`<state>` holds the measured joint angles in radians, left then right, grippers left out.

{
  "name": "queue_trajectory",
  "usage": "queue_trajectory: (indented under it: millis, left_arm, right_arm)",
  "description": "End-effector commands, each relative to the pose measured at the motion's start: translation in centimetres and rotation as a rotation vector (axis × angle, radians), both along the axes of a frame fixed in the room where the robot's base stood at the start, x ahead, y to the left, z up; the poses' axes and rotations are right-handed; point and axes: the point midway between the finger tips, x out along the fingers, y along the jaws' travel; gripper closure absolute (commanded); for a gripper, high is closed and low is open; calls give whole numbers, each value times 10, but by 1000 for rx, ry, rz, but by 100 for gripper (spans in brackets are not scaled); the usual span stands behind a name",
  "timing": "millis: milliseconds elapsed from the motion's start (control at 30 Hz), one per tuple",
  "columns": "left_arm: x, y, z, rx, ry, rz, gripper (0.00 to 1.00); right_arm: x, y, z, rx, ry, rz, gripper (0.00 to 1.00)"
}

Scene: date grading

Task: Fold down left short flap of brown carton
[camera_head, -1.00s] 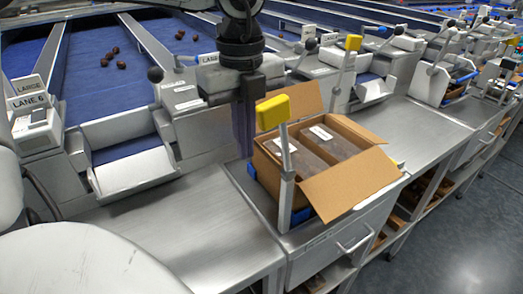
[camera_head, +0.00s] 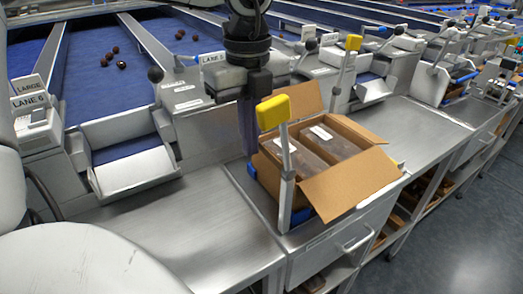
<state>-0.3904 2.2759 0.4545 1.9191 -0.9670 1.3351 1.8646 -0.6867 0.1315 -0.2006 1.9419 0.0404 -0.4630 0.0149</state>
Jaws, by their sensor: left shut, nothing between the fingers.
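The brown carton (camera_head: 333,192) stands open on the steel bench, holding two labelled packs (camera_head: 320,133). One flap (camera_head: 291,106) stands raised at its back left. A wide flap (camera_head: 352,183) hangs outward at its front right. A left short flap cannot be clearly made out; the carton's left end is partly hidden by a yellow-topped post and my arm. My left gripper (camera_head: 248,148) points down at the carton's left end, its dark fingers shut and empty. Whether it touches the carton cannot be told. My right gripper is not in view.
The post with a yellow block (camera_head: 273,111) stands close in front of the carton. A blue lane with a steel chute (camera_head: 130,173) lies to the left. The bench (camera_head: 185,225) left of the carton and the bench (camera_head: 420,130) to its right are mostly clear.

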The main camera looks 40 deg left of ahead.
Motion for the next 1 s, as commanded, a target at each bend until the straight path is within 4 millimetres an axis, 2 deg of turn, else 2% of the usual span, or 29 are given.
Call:
queue_trajectory:
  millis: [700, 1000]
  left_arm:
    - [50, -15, 4, 0, -2, -1, 100]
    - [60, -18, 5, -2, -2, -2, 100]
  right_arm:
    - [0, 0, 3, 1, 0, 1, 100]
    - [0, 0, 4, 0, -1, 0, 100]
